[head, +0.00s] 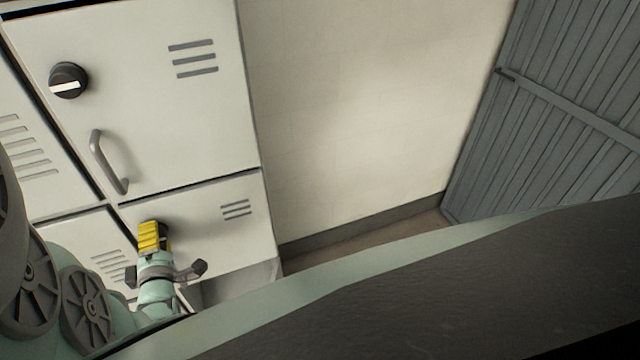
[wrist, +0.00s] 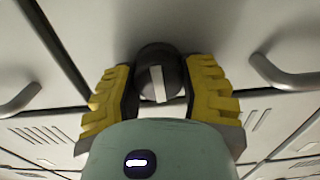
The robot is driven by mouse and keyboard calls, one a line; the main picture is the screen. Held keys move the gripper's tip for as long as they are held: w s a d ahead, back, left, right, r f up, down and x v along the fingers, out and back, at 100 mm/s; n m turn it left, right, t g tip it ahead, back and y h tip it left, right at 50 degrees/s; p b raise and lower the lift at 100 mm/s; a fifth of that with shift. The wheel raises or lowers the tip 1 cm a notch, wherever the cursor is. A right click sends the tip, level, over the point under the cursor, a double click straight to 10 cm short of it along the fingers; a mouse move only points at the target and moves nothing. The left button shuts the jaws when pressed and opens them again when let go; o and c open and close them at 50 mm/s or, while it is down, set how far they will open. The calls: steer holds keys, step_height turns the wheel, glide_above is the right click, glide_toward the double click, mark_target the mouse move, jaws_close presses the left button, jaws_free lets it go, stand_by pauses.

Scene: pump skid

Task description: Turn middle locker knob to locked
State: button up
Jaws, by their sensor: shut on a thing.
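My gripper (head: 152,236) is at the lower locker door (head: 215,235) in the head view. In the wrist view, its two yellow fingers (wrist: 162,92) are closed around a round dark knob (wrist: 149,58), one on each side. The knob's white pointer bar (wrist: 159,84) stands close to upright in that view, slightly tilted. In the head view the gripper mostly hides this knob, and only a dark edge shows. I cannot tell from the frames which door counts as the middle one.
The upper door (head: 180,110) has its own black knob (head: 68,80), with its white bar nearly level, and a grey handle (head: 108,162). In the wrist view handles stick out at left (wrist: 18,103) and right (wrist: 285,78). A bare wall (head: 350,110) and a grey slatted panel (head: 560,110) are to the right.

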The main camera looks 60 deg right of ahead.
steer(key=shift+f, duration=0.1)
steer(key=o, duration=1.2)
steer(key=shift+o, duration=0.2)
steer(key=v, duration=1.2)
